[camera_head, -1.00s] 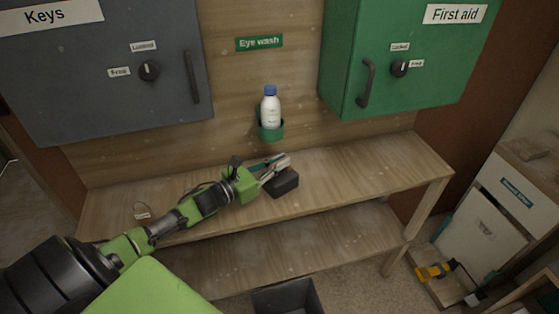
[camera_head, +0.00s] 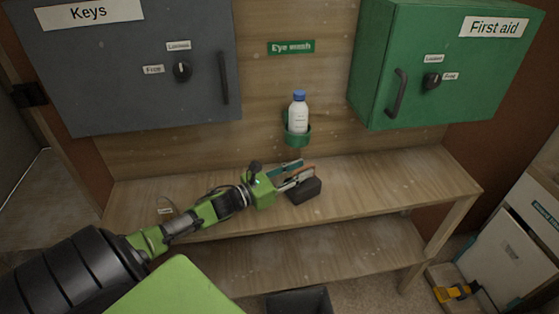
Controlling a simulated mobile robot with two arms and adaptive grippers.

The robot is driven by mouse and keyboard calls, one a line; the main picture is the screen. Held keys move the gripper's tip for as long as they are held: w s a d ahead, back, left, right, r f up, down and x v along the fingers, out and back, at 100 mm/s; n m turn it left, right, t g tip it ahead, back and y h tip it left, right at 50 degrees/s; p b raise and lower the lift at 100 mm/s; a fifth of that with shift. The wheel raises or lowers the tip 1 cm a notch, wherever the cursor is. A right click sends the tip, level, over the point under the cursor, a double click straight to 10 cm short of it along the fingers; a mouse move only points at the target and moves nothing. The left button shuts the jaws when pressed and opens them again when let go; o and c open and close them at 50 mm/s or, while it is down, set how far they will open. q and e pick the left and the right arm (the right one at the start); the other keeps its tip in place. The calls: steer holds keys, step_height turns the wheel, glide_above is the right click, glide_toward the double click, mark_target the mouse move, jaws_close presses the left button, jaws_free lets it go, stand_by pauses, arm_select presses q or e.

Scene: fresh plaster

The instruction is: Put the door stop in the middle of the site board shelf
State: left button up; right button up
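A dark, wedge-like block that looks like the door stop (camera_head: 304,191) rests on the wooden site board shelf (camera_head: 390,180), near the middle of its length. My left gripper (camera_head: 296,176) reaches in from the left, with its fingers apart, just above and behind the block's top left. I cannot tell whether a finger touches the block. Nothing shows between the fingers. My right gripper is out of view.
A white bottle with a blue cap (camera_head: 298,115) sits in a green holder (camera_head: 297,138) above the shelf. A grey Keys cabinet (camera_head: 130,75) and a green First aid cabinet (camera_head: 430,70) hang above. A small tag (camera_head: 166,210) lies at left. The shelf's right side is clear.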

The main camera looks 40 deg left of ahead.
arm_select(q)
steer(key=b+v, duration=0.1)
steer(key=v, duration=0.9)
steer(key=shift+s+b, duration=0.3)
steer(key=shift+b, duration=0.05)
steer(key=shift+a, duration=0.1)
